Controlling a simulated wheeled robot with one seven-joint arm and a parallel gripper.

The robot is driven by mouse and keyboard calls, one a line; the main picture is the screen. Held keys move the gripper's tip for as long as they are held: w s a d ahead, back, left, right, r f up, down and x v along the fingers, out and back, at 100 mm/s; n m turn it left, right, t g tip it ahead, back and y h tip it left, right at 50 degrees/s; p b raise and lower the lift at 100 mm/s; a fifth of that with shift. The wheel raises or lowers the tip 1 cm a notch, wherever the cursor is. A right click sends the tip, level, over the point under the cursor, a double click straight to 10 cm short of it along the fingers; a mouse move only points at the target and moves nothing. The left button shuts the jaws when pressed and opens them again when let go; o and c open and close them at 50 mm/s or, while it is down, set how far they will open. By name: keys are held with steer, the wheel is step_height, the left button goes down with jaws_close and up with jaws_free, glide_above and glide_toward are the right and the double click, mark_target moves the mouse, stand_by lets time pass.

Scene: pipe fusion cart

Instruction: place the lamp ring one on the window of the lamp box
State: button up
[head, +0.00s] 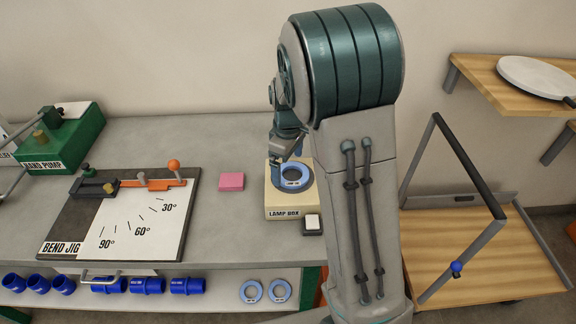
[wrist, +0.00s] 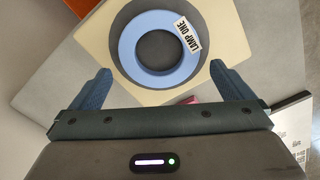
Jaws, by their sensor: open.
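The lamp box (head: 291,211) is a cream box on the workbench; its top also shows in the wrist view (wrist: 95,38). A blue ring (head: 293,177) lies flat on the box top. In the wrist view the ring (wrist: 128,46) carries the label "LAMP ONE". Dark grey shows through its hole and in a band around its outside, which looks like the window (wrist: 158,47). My gripper (wrist: 160,75) is open and empty, its two fingers apart on the near side of the ring. In the head view my gripper (head: 286,147) is at the box's back edge, partly hidden by my arm.
A small dark block with a white top (head: 312,224) stands by the box's front right corner. A pink block (head: 231,182) and the bend jig (head: 65,215) lie to the left. Two more blue rings (head: 251,291) and several blue sleeves (head: 187,286) are on the lower shelf.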

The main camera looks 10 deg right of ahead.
step_height(320, 180, up, 10)
steer(key=s+d+m+t, duration=0.1)
steer(key=s+m+t, duration=0.2)
steer(key=s+m, duration=0.6)
steer(key=s+r, duration=0.1)
steer(key=s, duration=1.2)
steer(key=shift+m+b, duration=0.35)
steer(key=shift+m, duration=0.05)
steer(key=shift+s, duration=0.1)
